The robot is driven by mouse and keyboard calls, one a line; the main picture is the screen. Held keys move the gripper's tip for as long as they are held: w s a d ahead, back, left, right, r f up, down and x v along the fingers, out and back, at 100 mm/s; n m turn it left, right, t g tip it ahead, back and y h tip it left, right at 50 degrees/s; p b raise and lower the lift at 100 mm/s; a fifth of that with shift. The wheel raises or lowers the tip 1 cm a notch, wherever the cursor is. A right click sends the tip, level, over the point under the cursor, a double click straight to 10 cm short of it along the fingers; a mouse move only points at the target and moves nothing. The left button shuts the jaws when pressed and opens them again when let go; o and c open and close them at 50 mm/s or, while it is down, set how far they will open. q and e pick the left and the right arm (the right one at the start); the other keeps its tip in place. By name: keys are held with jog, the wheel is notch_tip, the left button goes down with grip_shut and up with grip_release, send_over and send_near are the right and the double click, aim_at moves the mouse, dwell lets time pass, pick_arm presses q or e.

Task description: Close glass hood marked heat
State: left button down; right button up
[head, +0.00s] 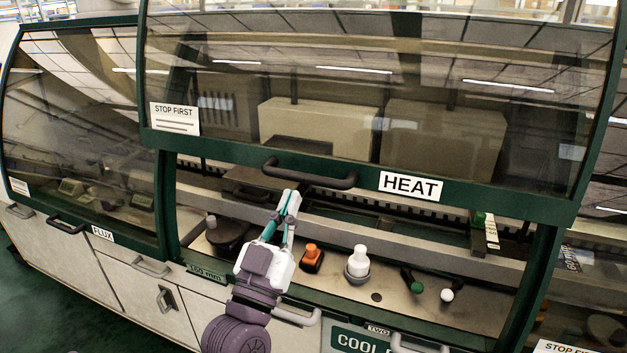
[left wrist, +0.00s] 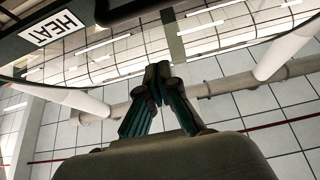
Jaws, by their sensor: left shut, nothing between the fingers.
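The glass hood marked HEAT (head: 500,200) has a dark green frame and stands raised in the head view, with a gap between its bottom bar and the machine's front. Its black handle (head: 310,176) sits on the bottom bar, left of the HEAT label (head: 411,186). My left gripper (head: 291,197) is shut and empty, pointing up, with its tips just below the handle in the picture; I cannot tell if they touch. In the left wrist view the shut fingers (left wrist: 157,80) point up, and the HEAT label (left wrist: 52,27) shows at upper left. My right gripper is out of view.
Under the hood, a metal shelf (head: 330,283) holds an orange-topped item (head: 311,256), a white-topped bottle (head: 358,261) and green and white knobs. The FLUX hood (head: 80,130) at left is down. Drawer handles line the front below. Dark green floor shows at lower left.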

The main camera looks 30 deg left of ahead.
aim_at(310, 179)
pick_arm(q)
jog(key=w, duration=0.2)
jog(key=w+a+r, duration=0.1)
jog(key=w, duration=0.2)
jog(key=w+a+b, duration=0.1)
jog(key=w, duration=0.2)
jog(key=shift+r, duration=0.2)
jog(key=shift+w+f+b, duration=0.1)
jog(key=shift+f+b, duration=0.35)
jog(key=shift+b, duration=0.15)
jog(key=shift+f, duration=0.1)
